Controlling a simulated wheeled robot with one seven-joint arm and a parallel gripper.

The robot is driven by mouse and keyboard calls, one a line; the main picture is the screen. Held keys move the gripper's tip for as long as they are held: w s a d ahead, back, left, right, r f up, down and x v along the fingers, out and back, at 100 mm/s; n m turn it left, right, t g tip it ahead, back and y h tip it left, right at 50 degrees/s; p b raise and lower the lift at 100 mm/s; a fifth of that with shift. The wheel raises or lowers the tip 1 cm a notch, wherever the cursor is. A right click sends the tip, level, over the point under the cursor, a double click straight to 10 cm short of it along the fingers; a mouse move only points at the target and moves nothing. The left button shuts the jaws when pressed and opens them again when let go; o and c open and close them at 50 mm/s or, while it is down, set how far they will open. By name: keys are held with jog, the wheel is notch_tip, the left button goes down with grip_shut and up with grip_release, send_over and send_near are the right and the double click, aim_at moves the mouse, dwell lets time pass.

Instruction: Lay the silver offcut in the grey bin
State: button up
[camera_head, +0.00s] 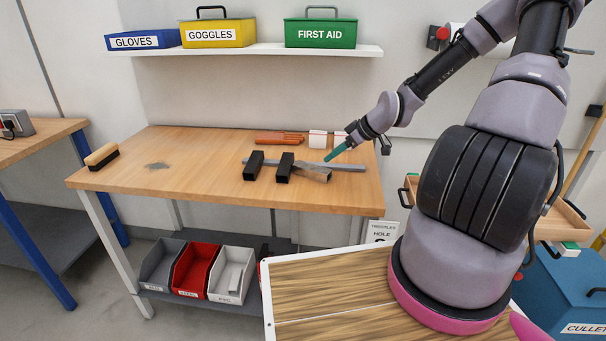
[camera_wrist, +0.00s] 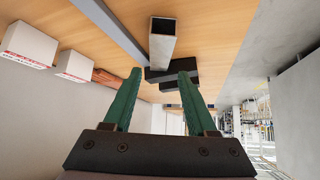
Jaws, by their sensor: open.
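The silver offcut, a short square hollow tube (camera_head: 314,173), lies on the workbench (camera_head: 215,165) near its front right. In the wrist view the offcut (camera_wrist: 162,42) shows its open end, beyond my fingertips. My gripper (camera_head: 336,154) has teal fingers. It is open and empty above the right part of the bench, apart from the offcut. In the wrist view, the space between the fingertips (camera_wrist: 160,73) has only black blocks behind it. The grey bin (camera_head: 160,264) stands on the shelf under the bench, leftmost of three bins; its label is too small to read surely.
A long grey bar (camera_head: 346,167) lies by two black blocks (camera_head: 254,166). Copper-coloured pieces (camera_head: 279,138) and a white box (camera_head: 318,139) lie behind. A red bin (camera_head: 196,270) and white bin (camera_head: 232,274) flank the grey bin's right. A brush (camera_head: 102,157) lies far left.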

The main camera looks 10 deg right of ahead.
aim_at(312, 167)
jog(key=x, duration=1.1)
jog(key=shift+w+a, duration=0.15)
jog(key=shift+r, duration=0.1)
grip_shut()
